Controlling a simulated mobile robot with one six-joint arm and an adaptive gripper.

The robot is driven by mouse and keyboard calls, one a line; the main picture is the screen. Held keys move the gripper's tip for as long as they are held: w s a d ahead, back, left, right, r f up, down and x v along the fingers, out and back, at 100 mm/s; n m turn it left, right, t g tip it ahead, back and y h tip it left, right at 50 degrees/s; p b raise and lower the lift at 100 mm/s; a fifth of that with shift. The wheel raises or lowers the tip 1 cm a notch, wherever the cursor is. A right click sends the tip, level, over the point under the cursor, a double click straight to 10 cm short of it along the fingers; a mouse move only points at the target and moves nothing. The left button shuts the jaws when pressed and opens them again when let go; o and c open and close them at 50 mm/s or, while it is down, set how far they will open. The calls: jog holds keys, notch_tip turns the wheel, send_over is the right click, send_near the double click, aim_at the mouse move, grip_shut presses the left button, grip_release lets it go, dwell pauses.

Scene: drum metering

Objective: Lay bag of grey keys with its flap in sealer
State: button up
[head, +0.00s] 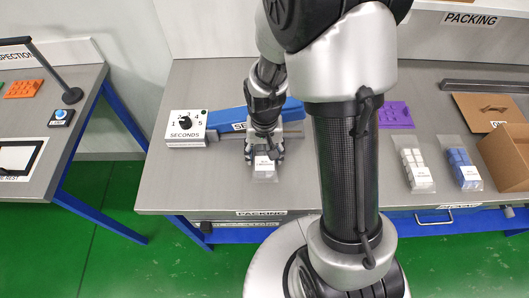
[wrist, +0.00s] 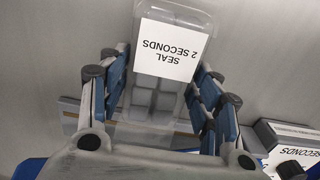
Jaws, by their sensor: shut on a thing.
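The bag of grey keys (wrist: 155,98) is clear, with a white label reading "SEAL 2 SECONDS" in the wrist view. My gripper (wrist: 160,105) is shut on the bag, with fingers on both sides of it. In the head view my gripper (head: 264,150) is at the front of the blue sealer (head: 229,119), and the bag (head: 265,177) shows below it, towards the bench's front edge. My gripper and wrist cover part of the sealer. I cannot tell whether the flap lies in the sealer. The white SECONDS dial box (head: 186,127) stands at the sealer's left end.
Right of my arm are a purple plate (head: 395,115), a bag of white keys (head: 414,163), a bag of blue keys (head: 463,168) and an open cardboard box (head: 507,155). A separate bench with an orange plate (head: 22,89) stands at left. The bench left of the bag is clear.

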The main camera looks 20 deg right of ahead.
jog(key=shift+f, duration=0.2)
jog(key=o, duration=1.2)
jog(key=shift+r, duration=0.15)
notch_tip(320, 180, up, 12)
jog(key=p, duration=0.4)
notch_tip(320, 180, up, 11)
jog(key=n+t, duration=0.1)
jog(key=t, duration=0.1)
send_over(264, 153)
jog(key=s, duration=0.5)
jog(key=s+r+n+t, duration=0.1)
jog(key=s+r, duration=0.1)
jog(key=s, duration=0.1)
jog(key=s+r, duration=0.2)
jog(key=s, duration=0.1)
jog(key=s+r+n+t, duration=0.1)
jog(key=s+r, duration=0.2)
jog(key=s, duration=0.1)
jog(key=shift+s+d+n+t, duration=0.1)
jog(key=shift+n+t, duration=0.2)
